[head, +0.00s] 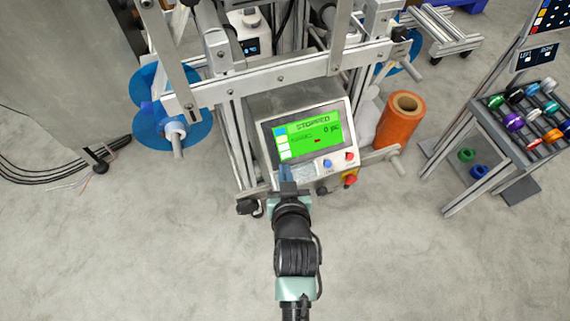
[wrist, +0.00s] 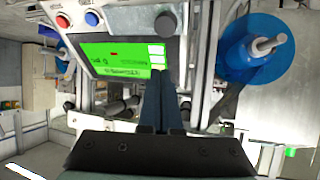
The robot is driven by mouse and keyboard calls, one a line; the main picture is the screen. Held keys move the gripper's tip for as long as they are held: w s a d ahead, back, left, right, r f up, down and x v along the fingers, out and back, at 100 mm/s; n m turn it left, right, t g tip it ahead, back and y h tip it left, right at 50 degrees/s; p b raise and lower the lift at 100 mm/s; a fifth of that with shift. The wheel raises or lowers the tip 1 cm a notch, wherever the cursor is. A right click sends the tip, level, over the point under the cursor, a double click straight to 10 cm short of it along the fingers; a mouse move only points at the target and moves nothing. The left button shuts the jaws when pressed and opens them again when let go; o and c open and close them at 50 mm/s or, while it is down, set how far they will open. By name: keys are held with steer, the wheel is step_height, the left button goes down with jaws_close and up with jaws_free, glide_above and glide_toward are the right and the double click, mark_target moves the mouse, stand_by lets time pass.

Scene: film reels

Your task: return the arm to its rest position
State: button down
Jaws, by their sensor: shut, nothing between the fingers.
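My gripper (head: 287,172) is at the end of my arm, in front of the machine's control panel, just below its green screen (head: 308,136) in the head view. In the wrist view my gripper (wrist: 166,82) shows with its two dark fingers together and nothing between them. The green screen (wrist: 122,57) appears upside down there, behind the fingers. It reads "STOPPED" in the head view. I cannot tell whether the fingertips touch the panel.
Blue reels (head: 172,122) stick out at the machine's left, with one also in the wrist view (wrist: 238,78). An orange roll (head: 400,122) stands right of the panel. A rack of coloured spools (head: 525,115) is at the right. The floor (head: 150,255) around my arm is clear.

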steer(key=p+v, duration=0.1)
steer(key=v, duration=0.6)
steer(key=w+a+r+t, duration=0.1)
steer(key=w+r+t, duration=0.35)
steer(key=r, duration=1.15)
steer(key=w+r+t, duration=0.3)
steer(key=w+r, duration=0.2)
steer(key=r, duration=1.2)
steer(key=s+r+t, duration=0.3)
steer(key=s+r, duration=0.1)
steer(key=r, duration=0.6)
steer(key=s+r+t, duration=0.2)
steer(key=s+r, duration=0.2)
steer(key=r, duration=0.5)
steer(key=s+r+t, duration=0.3)
steer(key=s+r, duration=0.2)
steer(key=r, duration=0.5)
step_height(320, 180, up, 23)
steer(key=w+p, duration=0.1)
steer(key=p, duration=2.3)
steer(key=shift+a+g, duration=0.35)
steer(key=shift+r, duration=0.1)
